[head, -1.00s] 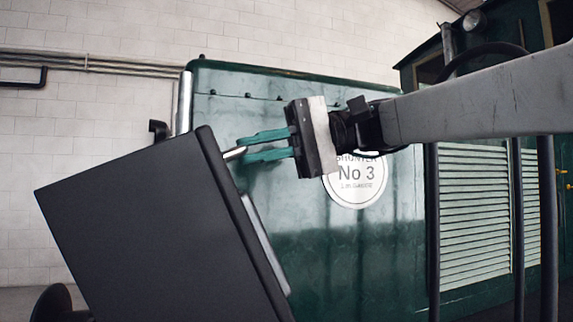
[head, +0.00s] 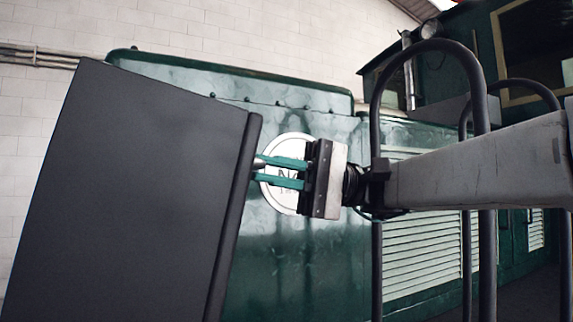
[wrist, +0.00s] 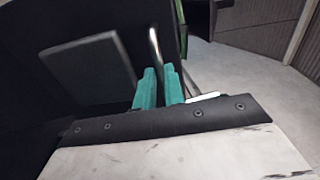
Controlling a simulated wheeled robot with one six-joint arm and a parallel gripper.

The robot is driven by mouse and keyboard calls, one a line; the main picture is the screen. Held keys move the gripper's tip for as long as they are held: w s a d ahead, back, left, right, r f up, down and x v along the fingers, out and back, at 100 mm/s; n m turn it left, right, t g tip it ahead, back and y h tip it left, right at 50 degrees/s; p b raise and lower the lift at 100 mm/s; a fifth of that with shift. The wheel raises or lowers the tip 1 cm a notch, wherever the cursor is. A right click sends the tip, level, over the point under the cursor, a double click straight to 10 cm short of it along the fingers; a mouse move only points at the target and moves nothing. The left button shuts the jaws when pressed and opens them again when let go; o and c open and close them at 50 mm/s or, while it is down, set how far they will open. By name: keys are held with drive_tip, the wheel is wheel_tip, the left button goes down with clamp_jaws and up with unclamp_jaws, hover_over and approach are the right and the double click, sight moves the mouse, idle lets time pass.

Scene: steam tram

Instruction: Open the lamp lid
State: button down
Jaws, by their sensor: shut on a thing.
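A large dark grey panel, apparently the lamp lid (head: 125,190), fills the left of the head view, leaning slightly, with a thick black edge on its right. My gripper (head: 262,172) comes from the right, its teal fingers closed on a small metal handle (head: 258,163) at that edge. In the wrist view the handle (wrist: 153,45) shows as a pale bar running up from the fingers (wrist: 159,82). The lid's dark face (wrist: 60,25) there carries a raised square plate (wrist: 88,75). The rest of the lamp is hidden behind the lid.
The green tram body (head: 300,265) with a round white plate (head: 275,197), partly covered by my gripper, stands behind. Black handrails (head: 480,75) rise at the right near my arm, before a louvred panel (head: 408,270). Open floor (wrist: 235,65) shows in the wrist view.

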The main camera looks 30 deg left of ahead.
drive_tip(key=shift+a+f, duration=0.1)
drive_tip(key=shift+f, duration=0.55)
drive_tip(key=c, duration=1.5)
unclamp_jaws()
drive_tip(key=shift+s+a, duration=0.15)
drive_tip(key=shift+s, duration=0.05)
drive_tip(key=shift+w+r, duration=0.1)
drive_tip(key=shift+w+d+r, duration=0.1)
drive_tip(key=shift+d, duration=0.1)
drive_tip(key=v, duration=0.7)
drive_tip(key=shift+w+d, duration=0.15)
drive_tip(key=shift+w, duration=0.2)
